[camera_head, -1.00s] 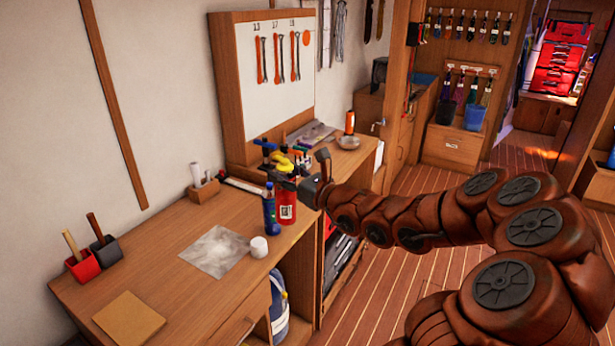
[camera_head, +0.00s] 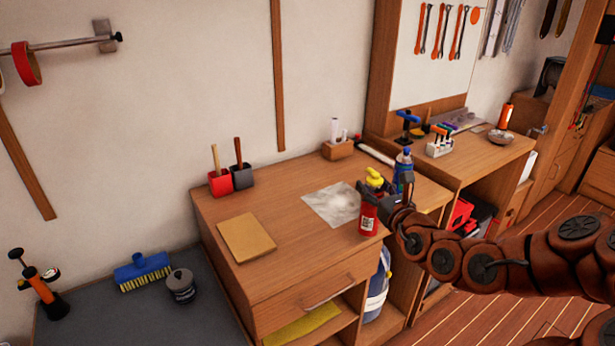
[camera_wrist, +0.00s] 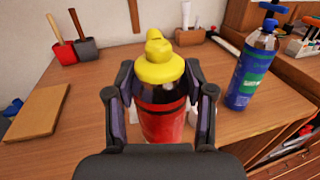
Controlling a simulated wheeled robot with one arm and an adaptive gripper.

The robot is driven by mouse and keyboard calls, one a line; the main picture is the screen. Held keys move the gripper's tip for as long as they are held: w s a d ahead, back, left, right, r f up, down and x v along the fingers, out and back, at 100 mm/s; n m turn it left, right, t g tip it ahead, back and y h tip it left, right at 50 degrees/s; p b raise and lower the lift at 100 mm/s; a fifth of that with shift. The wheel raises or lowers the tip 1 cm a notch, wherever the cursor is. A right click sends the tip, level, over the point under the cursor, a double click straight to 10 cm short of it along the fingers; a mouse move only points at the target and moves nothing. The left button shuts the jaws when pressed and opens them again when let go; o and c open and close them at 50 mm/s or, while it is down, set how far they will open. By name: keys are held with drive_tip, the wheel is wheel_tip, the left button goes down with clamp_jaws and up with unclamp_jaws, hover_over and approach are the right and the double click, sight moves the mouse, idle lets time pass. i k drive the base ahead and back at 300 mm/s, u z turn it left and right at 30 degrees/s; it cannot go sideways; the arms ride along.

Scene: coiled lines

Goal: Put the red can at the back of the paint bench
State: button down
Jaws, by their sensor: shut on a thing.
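The red can (camera_head: 368,217) has a yellow top and a black band. My gripper (camera_head: 380,195) is shut around its upper part and holds it upright. In the wrist view the can (camera_wrist: 163,122) stands between both fingers (camera_wrist: 163,100). The can is over the front part of the wooden bench (camera_head: 285,250); I cannot tell whether its base touches the top. The back of this bench, along the wall, holds a red and a grey brush cup (camera_head: 231,180) and a small wooden holder (camera_head: 338,149).
A blue bottle (camera_head: 403,170) stands just right of the can. A pale sheet (camera_head: 332,205) and a tan pad (camera_head: 246,237) lie flat on the bench. Something white shows partly hidden behind the can in the wrist view. Bare wood lies between sheet and cups.

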sight(293, 174)
drive_tip(key=z, duration=0.05)
drive_tip(key=k, duration=0.2)
drive_tip(key=u, duration=0.65)
drive_tip(key=i, duration=1.05)
drive_tip(key=u, duration=0.55)
